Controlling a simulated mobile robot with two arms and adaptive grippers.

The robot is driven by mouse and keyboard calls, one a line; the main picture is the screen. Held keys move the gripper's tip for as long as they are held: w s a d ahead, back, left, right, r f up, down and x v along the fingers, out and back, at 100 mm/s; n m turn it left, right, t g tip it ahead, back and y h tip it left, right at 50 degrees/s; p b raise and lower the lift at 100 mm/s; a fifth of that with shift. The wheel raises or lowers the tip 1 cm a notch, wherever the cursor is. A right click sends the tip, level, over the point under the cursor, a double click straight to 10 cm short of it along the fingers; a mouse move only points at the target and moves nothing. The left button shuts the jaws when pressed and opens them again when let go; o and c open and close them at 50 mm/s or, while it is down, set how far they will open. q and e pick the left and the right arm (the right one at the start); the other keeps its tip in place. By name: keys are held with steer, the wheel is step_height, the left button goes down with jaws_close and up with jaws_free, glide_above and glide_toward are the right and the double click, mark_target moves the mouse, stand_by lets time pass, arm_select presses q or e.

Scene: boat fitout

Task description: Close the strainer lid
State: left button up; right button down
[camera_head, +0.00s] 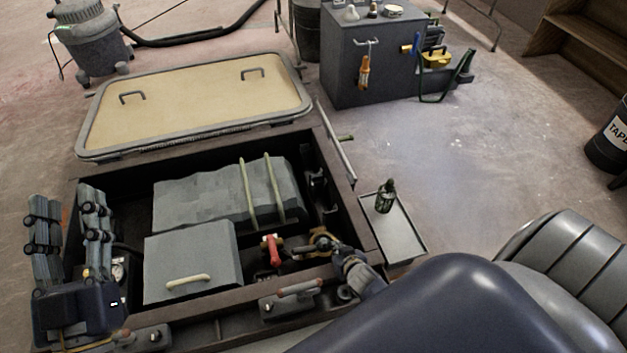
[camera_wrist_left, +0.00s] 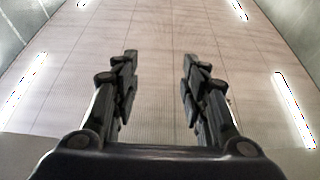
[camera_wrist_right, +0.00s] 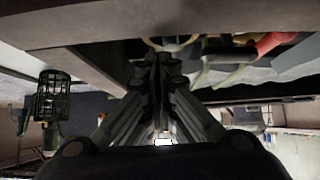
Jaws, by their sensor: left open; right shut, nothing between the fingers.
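What looks like the strainer (camera_head: 298,247), brass with a dark round part (camera_head: 322,241) at its top, sits inside the open hatch, right of a red valve handle (camera_head: 272,250). I cannot tell the lid's exact position. My right gripper (camera_head: 340,252) is shut and empty, its fingertips close beside the dark round part; contact is unclear. In the right wrist view a curved brass edge (camera_wrist_right: 172,44) shows just beyond the right fingertips (camera_wrist_right: 156,60). My left gripper (camera_head: 66,195) is open and empty, pointing up at the hatch's left side; the left wrist view shows its spread fingers (camera_wrist_left: 160,58).
A green-black strainer basket (camera_head: 384,200) stands on a grey tray (camera_head: 402,238) right of the hatch; it also shows in the right wrist view (camera_wrist_right: 52,98). A grey box with a pale handle (camera_head: 190,262) fills the hatch's front left. The hatch cover (camera_head: 195,100) lies behind.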

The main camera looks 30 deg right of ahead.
steer(key=shift+r, duration=0.1)
steer(key=shift+r+p, duration=0.95)
steer(key=shift+p, duration=0.1)
arm_select(q)
steer(key=s+a+f+g+y+p, duration=0.1)
steer(key=f+g+y, duration=0.1)
steer(key=f+g, duration=0.3)
steer(key=s+a+f+g+y, duration=0.1)
steer(key=f+g, duration=0.4)
steer(key=f, duration=0.7)
steer(key=shift+s+a+f+n+y+p, duration=0.35)
steer(key=shift+s+a, duration=0.25)
steer(key=shift+a, duration=0.2)
arm_select(e)
steer(key=shift+s+a+f, duration=0.25)
steer(key=shift+s+a, duration=0.15)
steer(key=shift+s, duration=1.15)
steer(key=shift+s+a+f, duration=0.2)
steer(key=shift+s+a, duration=0.2)
steer(key=shift+s, duration=1.1)
steer(key=shift+s+a+f, duration=0.25)
steer(key=shift+s+a, duration=0.15)
steer(key=shift+s, duration=1.15)
